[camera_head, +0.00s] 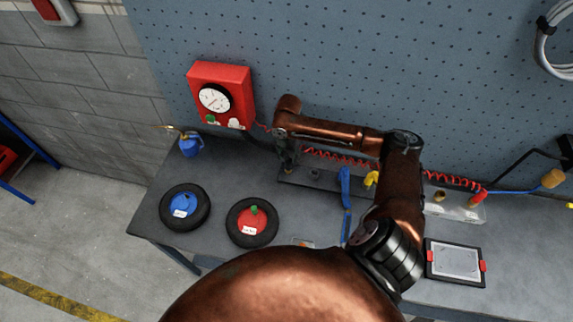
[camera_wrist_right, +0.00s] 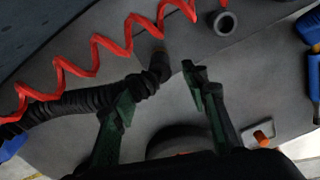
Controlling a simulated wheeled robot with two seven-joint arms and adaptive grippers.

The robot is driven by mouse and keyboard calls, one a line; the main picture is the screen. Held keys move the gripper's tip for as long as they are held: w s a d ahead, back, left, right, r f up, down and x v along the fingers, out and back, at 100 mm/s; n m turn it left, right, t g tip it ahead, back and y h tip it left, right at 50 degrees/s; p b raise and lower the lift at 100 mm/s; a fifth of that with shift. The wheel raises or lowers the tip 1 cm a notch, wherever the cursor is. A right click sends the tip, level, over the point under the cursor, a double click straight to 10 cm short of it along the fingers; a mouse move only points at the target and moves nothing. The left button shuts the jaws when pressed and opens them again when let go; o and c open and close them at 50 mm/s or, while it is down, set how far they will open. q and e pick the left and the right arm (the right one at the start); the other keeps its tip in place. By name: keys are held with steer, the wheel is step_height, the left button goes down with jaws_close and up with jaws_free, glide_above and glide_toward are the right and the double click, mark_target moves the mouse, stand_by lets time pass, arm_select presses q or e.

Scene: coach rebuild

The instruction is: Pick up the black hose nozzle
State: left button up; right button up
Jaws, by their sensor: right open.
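The black hose nozzle (camera_wrist_right: 158,66) shows in the right wrist view at the end of a black ribbed hose (camera_wrist_right: 72,104) that comes in from the left. It lies on the grey bench just beyond my right gripper's fingertips. My right gripper (camera_wrist_right: 160,95) is open, with one green finger on each side in that view. The left finger overlaps the hose near the nozzle. In the head view my right gripper (camera_head: 287,158) is low over the back of the bench, below the red gauge box, and the nozzle is not clear there. My left gripper is not in view.
A red coiled hose (camera_wrist_right: 95,55) runs close to the black hose. On the bench (camera_head: 225,185) are a blue can (camera_head: 191,145), two tyres (camera_head: 170,219) (camera_head: 236,228), a blue tool (camera_head: 345,190) and a framed panel (camera_head: 452,282). The red gauge box (camera_head: 221,92) and pegboard stand behind.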

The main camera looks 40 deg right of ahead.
mark_target(288, 166)
step_height(288, 166, down, 5)
steer(key=shift+d+f+p, duration=0.1)
steer(key=shift+d+p, duration=0.05)
steer(key=shift+p, duration=0.3)
steer(key=shift+c, duration=0.2)
jaws_close()
